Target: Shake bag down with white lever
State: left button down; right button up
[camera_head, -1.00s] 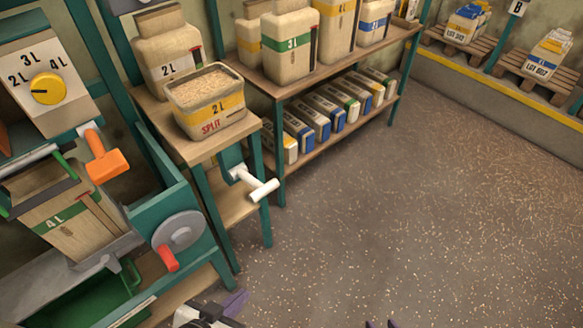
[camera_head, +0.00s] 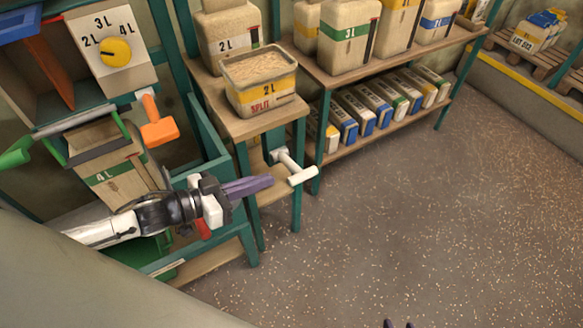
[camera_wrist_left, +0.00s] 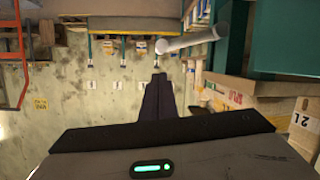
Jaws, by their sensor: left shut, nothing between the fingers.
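The white lever (camera_head: 302,175) sticks out on its bracket from the small wooden stand, below the split tub. My left gripper (camera_head: 271,181) is shut and empty, its purple fingertips just left of the lever handle and apparently apart from it. In the left wrist view the white handle (camera_wrist_left: 192,40) lies beyond the closed fingers (camera_wrist_left: 158,80), up and to the right. The bag marked 4 L (camera_head: 118,183) with a green band hangs in the teal machine at the left, its lower part hidden by my left arm. Two tips of my right gripper (camera_head: 398,324) show apart at the bottom edge.
A tub marked 2 L SPLIT (camera_head: 261,82), full of grain, stands on the stand above the lever. An orange lever (camera_head: 158,128) and a yellow dial (camera_head: 116,52) sit above the bag. The floor (camera_head: 400,220) at the right is clear.

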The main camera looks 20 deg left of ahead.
pick_arm(q)
jog(key=shift+m+g+h, duration=0.3)
jog(key=shift+g+h, duration=0.1)
jog(key=shift+h, duration=0.2)
jog(key=a+r, duration=0.1)
jog(key=w+a+r, duration=0.1)
jog(key=r, duration=0.1)
jog(key=shift+w+a, duration=0.1)
jog(key=shift+a, duration=0.1)
send_over(292, 171)
jog(key=s, duration=0.2)
notch_tip(292, 171, down, 2)
jog(key=f, duration=0.2)
jog(key=d+f+b, duration=0.1)
jog(key=shift+s+f, duration=0.1)
jog(key=shift+s, duration=0.25)
jog(key=shift+s+f, duration=0.1)
jog(key=shift+f, duration=0.45)
